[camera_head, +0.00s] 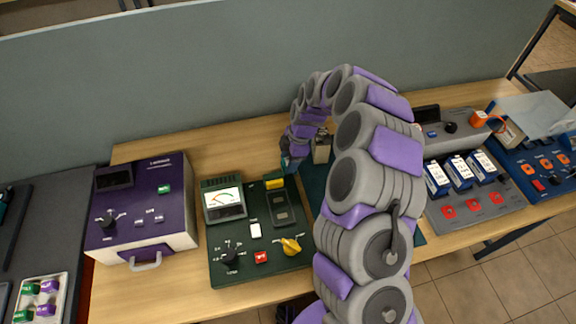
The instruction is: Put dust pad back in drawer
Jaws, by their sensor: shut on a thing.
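My gripper (288,164) points down over the back of the dark green panel (213,268). It is shut, with its fingertips small and partly hidden by my wrist. The purple box (130,205) at the left has a pale front with a grey handle (146,261), which looks like the drawer. The drawer looks shut.
The green panel carries a meter (224,199), a yellow knob (290,246) and a red button (261,257). A beige block (321,149) stands just right of my gripper. My arm hides much of the middle. Grey (470,211) and blue panels (545,187) stand at right.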

